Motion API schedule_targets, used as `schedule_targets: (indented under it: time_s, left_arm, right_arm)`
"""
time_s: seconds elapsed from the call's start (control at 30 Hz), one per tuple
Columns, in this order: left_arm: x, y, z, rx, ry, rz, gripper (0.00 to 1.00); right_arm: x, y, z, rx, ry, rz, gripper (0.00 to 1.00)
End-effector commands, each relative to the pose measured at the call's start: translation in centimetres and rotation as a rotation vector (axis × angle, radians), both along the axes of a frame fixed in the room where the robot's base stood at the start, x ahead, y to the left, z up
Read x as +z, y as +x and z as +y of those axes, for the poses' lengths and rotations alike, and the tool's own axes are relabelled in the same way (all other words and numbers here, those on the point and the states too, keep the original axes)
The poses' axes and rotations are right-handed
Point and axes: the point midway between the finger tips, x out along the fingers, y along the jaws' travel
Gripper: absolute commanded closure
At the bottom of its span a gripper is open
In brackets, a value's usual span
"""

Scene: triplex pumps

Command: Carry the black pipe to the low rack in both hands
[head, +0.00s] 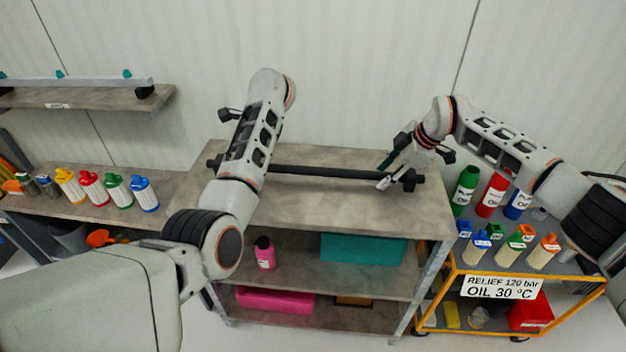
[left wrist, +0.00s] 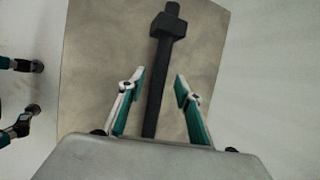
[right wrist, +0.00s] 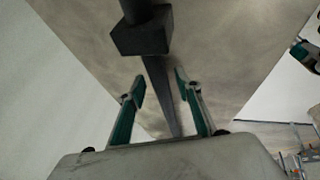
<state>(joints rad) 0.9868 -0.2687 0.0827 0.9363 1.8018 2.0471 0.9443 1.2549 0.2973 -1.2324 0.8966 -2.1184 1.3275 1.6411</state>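The black pipe (head: 320,172) lies across the top of the grey shelf unit (head: 330,205), with a thick block near each end. In the left wrist view, my left gripper (left wrist: 160,78) is open, its fingers on either side of the pipe's bar (left wrist: 156,95). In the head view my left arm hides that gripper. My right gripper (head: 384,172) is near the pipe's right end. In the right wrist view it (right wrist: 159,80) is open, with its fingers on either side of the bar (right wrist: 160,90). Whether any finger touches the pipe is unclear. I cannot tell which fixture is the low rack.
A wall shelf (head: 70,97) with a teal-pegged rail is at upper left. Several colored bottles (head: 92,185) line the bench at left. An orange-framed cart (head: 540,275) with bottles stands right. Lower shelves hold a teal box (head: 362,248) and a pink box (head: 272,299).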

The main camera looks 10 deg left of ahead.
Motion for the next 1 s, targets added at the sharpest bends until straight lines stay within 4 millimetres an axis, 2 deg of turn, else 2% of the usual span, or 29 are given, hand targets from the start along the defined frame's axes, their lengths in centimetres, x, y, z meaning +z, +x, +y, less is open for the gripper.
schedule_targets:
  time_s: [0.2, 0.47, 1.0]
  left_arm:
    - [2.6, -0.7, -1.3, -0.001, -0.004, -0.001, 0.66]
    - [4.0, -1.0, -1.9, 0.0, -0.007, -0.003, 0.66]
    - [4.1, -0.9, -1.9, -0.001, -0.008, -0.004, 0.66]
  right_arm:
    - [0.0, 0.0, 0.0, 0.0, 0.0, 0.0, 0.66]
    - [0.4, 0.0, -0.2, 0.0, 0.0, -0.001, 0.66]
    - [6.5, -1.7, -2.8, -0.001, -0.001, -0.001, 0.66]
